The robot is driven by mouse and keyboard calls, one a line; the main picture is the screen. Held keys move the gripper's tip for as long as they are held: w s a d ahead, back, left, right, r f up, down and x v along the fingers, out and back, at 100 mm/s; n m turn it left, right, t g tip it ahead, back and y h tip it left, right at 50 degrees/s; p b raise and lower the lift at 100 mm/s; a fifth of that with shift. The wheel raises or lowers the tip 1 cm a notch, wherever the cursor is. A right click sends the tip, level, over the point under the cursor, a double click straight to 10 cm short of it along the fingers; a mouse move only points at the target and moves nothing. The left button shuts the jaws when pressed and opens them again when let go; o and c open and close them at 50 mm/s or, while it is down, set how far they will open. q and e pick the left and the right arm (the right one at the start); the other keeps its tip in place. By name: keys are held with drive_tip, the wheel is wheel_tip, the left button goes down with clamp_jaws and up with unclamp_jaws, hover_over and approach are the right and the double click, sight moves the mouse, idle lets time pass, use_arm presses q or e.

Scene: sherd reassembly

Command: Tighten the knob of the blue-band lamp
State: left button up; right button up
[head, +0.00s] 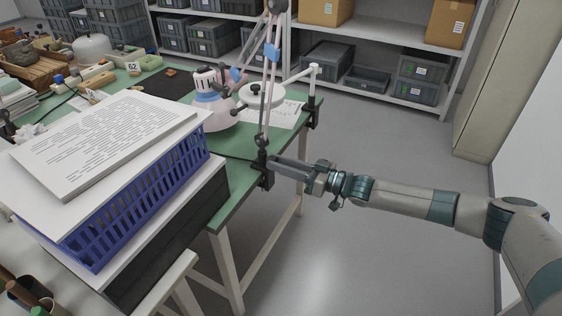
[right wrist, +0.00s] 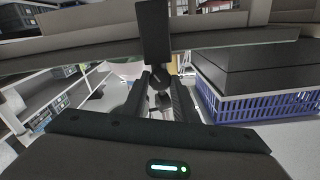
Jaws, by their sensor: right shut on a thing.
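The blue-band lamp (head: 208,98) has a pale pinkish shade with a blue band and stands over the green table in the head view. Its thin jointed arm, with blue pieces, runs down to a black clamp (head: 262,178) on the table's right edge. My right gripper (head: 274,164) reaches in from the right at that clamp. In the right wrist view, a dark round knob (right wrist: 160,79) below the black clamp bar (right wrist: 153,32) sits between my two fingers, which are shut on it. The knob is hidden by the fingers in the head view. My left gripper is not in view.
A white magnifier-type lamp (head: 262,96) has its own clamp (head: 311,115) farther along the edge. A blue basket (head: 150,200) with papers on top stands on a dark box at the near left. Shelves (head: 385,50) line the back. Floor right of the table is clear.

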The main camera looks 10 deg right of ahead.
drive_tip(key=o, duration=1.1)
drive_tip(key=shift+c, duration=0.2)
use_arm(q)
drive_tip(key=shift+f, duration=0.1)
use_arm(e)
drive_tip(key=shift+d, duration=0.1)
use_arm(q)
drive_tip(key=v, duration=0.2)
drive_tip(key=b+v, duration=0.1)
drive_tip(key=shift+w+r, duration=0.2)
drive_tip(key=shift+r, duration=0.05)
use_arm(e)
drive_tip(key=v, duration=1.7)
drive_tip(key=shift+s, duration=0.1)
